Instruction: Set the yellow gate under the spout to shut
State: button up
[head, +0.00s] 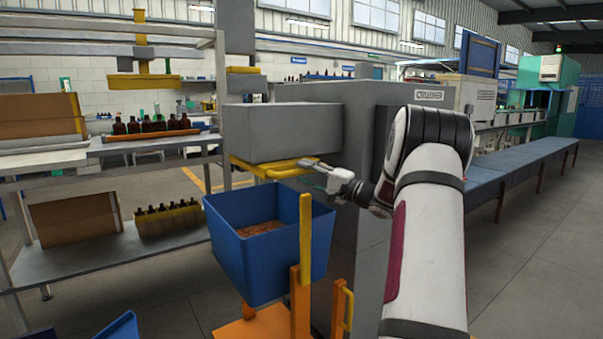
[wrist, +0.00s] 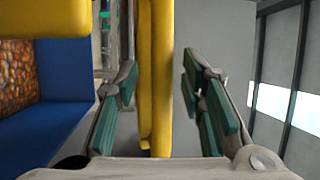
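The yellow gate (head: 262,168) sits under the grey spout housing (head: 268,134) in the head view, with a bar reaching right to my gripper. My gripper (head: 311,164) is at the right end of that bar. In the wrist view my gripper (wrist: 160,90) is open, with green pads on both sides of a yellow bar (wrist: 155,60), which looks like the gate's handle. A gap shows between the bar and the right pads. The left pads are close to the bar; I cannot tell if they touch. Whether the gate is open or shut cannot be told.
A blue bin (head: 262,262) with orange-brown contents stands below the gate on an orange stand with a yellow post (head: 306,240). The grey CRUSHER machine (head: 365,110) is behind my arm. A shelf (head: 165,143) with amber bottles is at left. Open floor lies at right.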

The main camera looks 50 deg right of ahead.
jog(key=v, duration=1)
jog(key=shift+s, duration=0.1)
